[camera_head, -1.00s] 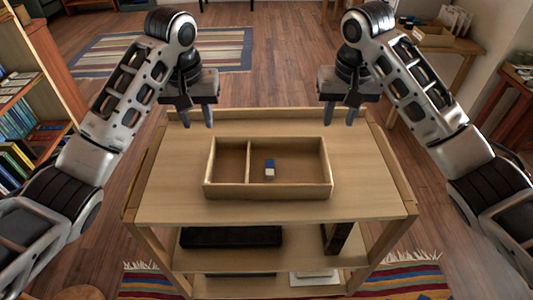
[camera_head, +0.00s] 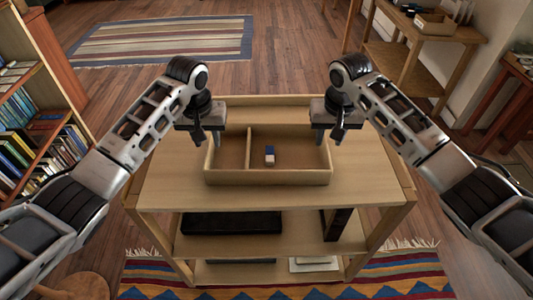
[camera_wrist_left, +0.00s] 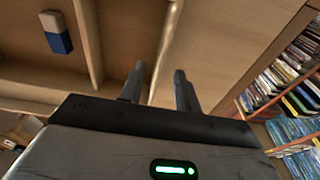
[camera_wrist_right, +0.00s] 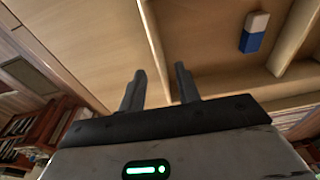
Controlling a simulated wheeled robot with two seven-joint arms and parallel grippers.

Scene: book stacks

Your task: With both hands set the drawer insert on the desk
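The drawer insert (camera_head: 290,178) is a shallow open wooden tray with one divider, lying flat on the top of a wooden cart (camera_head: 175,185). A small blue and white block (camera_head: 270,156) lies in its larger, right compartment. My left gripper (camera_head: 208,139) is at the insert's left end wall and my right gripper (camera_head: 328,137) at its right end wall, both pointing down. In the left wrist view the fingers (camera_wrist_left: 160,88) are apart, with the wall between them. The right wrist view shows the same, with fingers (camera_wrist_right: 160,88) apart. Contact with the walls cannot be told.
The cart's lower shelves hold a black flat item (camera_head: 232,222) and other things. A bookshelf (camera_head: 35,140) stands at left. A wooden table (camera_head: 455,35) with a box on it stands at the back right. Striped rugs lie behind and in front of the cart.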

